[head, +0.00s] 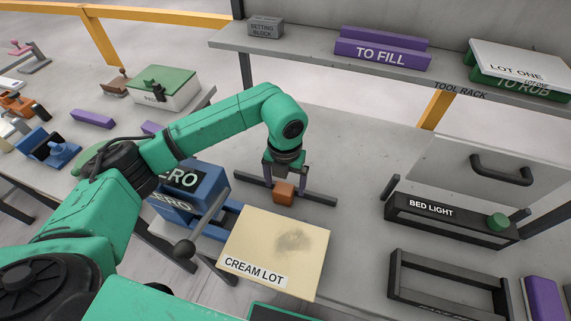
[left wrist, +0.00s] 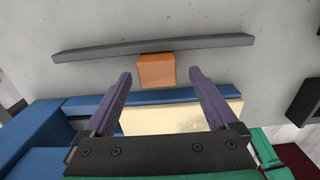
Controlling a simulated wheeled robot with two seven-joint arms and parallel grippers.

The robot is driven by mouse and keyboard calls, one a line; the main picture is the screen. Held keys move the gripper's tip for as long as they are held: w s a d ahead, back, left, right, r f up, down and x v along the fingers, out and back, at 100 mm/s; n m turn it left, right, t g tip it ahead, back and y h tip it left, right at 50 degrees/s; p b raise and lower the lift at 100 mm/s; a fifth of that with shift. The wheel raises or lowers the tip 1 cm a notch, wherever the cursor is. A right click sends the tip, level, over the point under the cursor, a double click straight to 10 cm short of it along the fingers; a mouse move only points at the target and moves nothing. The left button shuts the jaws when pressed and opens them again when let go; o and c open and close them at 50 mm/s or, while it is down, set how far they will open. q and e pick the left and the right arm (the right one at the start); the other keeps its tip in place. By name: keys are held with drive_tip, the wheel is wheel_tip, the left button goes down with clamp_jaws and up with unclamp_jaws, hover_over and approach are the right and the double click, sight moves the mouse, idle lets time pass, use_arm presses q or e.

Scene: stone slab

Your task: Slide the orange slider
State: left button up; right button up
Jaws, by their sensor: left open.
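The orange slider (head: 284,192) is a small block at about the middle of a dark grey rail (head: 320,199) on the stone slab. My left gripper (head: 283,180) points down over it, with its purple fingers open. In the left wrist view the orange slider (left wrist: 157,72) shows in the gap between the two fingertips, against the grey rail (left wrist: 100,51). My right gripper is not in view.
A cream block (head: 275,250) labelled CREAM LOT and blue ZERO blocks (head: 205,173) lie near the slider, with a ball-ended lever (head: 186,249) beside them. A black BED LIGHT box (head: 450,218) stands to the right. The tool rack shelf (head: 310,60) is behind. Slab beyond the rail is clear.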

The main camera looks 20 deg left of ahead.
sight(286, 189)
use_arm(q)
wheel_tip(286, 189, up, 11)
drive_tip(key=b, duration=0.2)
drive_tip(key=shift+d+r, duration=0.15)
